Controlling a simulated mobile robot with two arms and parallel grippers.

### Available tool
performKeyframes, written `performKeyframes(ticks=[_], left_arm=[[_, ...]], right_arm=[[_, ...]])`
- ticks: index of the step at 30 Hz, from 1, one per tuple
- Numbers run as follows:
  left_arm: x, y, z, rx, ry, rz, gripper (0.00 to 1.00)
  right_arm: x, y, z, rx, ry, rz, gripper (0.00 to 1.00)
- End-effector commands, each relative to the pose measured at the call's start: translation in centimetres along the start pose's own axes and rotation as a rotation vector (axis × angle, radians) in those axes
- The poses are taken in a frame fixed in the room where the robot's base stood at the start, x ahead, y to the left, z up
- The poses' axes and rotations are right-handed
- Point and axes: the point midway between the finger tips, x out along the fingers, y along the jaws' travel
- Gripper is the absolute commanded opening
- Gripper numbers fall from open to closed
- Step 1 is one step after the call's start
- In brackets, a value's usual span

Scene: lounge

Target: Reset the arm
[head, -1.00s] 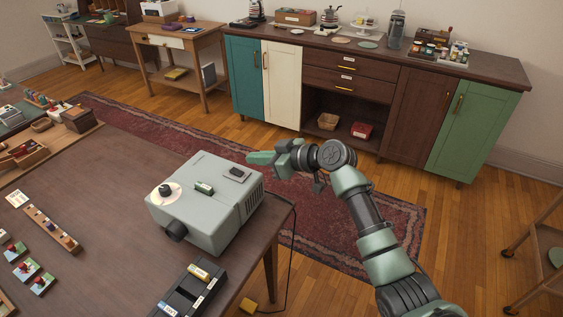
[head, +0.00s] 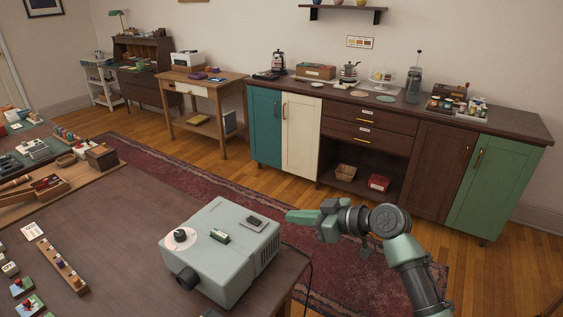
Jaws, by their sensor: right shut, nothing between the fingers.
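My right gripper (head: 303,217) is shut and empty. It is held in the air just right of the grey projector-like box (head: 222,252), with its green fingers pointing left. The forearm (head: 415,275) comes in from the lower right, bent at the wrist. No gap shows between the fingers. My left gripper and arm are out of view.
The box stands on a brown table (head: 120,215) with small blocks and trays along its left side. A sideboard (head: 410,165) with teal, cream and green doors stands along the wall. A patterned red rug (head: 190,170) and open wood floor lie between.

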Motion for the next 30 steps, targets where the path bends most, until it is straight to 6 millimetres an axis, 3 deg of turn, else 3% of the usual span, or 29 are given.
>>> performKeyframes(ticks=[4, 8, 12, 15, 21, 30], left_arm=[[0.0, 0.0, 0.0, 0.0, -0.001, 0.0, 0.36], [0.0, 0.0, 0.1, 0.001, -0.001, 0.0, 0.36], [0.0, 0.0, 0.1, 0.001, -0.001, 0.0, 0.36], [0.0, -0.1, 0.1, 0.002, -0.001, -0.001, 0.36], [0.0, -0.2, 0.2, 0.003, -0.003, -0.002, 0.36], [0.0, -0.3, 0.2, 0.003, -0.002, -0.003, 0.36]], right_arm=[[0.0, -2.3, 4.0, 0.036, -0.077, 0.004, 0.0], [-1.3, -6.7, 11.4, 0.113, -0.234, 0.039, 0.0], [-5.2, -12.1, 19.4, 0.23, -0.432, 0.133, 0.0], [-8.3, -14.9, 22.9, 0.303, -0.538, 0.211, 0.0], [-13.8, -18.4, 26.8, 0.411, -0.675, 0.343, 0.0], [-20.5, -21.9, 29.5, 0.528, -0.808, 0.511, 0.0]])
